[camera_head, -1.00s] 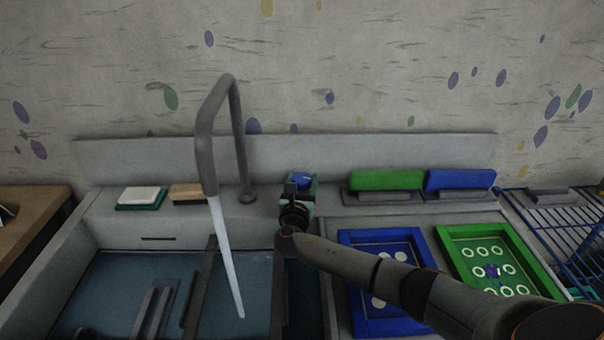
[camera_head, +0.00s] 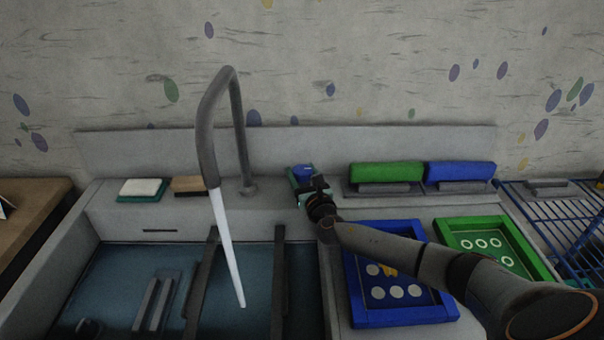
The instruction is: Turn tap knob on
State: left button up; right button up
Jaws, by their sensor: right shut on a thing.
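The grey tap (camera_head: 207,140) arches over the sink, with its foot on the back ledge. A pale, straight stream (camera_head: 226,245) runs from its spout down into the sink. I cannot make out a separate tap knob. My right gripper (camera_head: 312,188) is on the ledge to the right of the tap's foot, apart from the tap. It is shut on a small blue and teal piece (camera_head: 303,171), partly hidden by the fingers. My left gripper is out of view.
The sink (camera_head: 150,265) has dark bars across it. A white block (camera_head: 142,187) and a brown block (camera_head: 187,184) lie left of the tap. Green (camera_head: 386,172) and blue (camera_head: 460,175) blocks stand at right, behind a blue tray (camera_head: 358,300) and a green tray (camera_head: 449,240). A wire rack (camera_head: 550,210) is far right.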

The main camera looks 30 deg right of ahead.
jog(key=shift+f, duration=0.15)
jog(key=o, duration=1.4)
jog(key=shift+c, duration=0.2)
jog(key=v, duration=1.2)
jog(key=shift+p, duration=0.45)
jog(key=shift+s, duration=0.1)
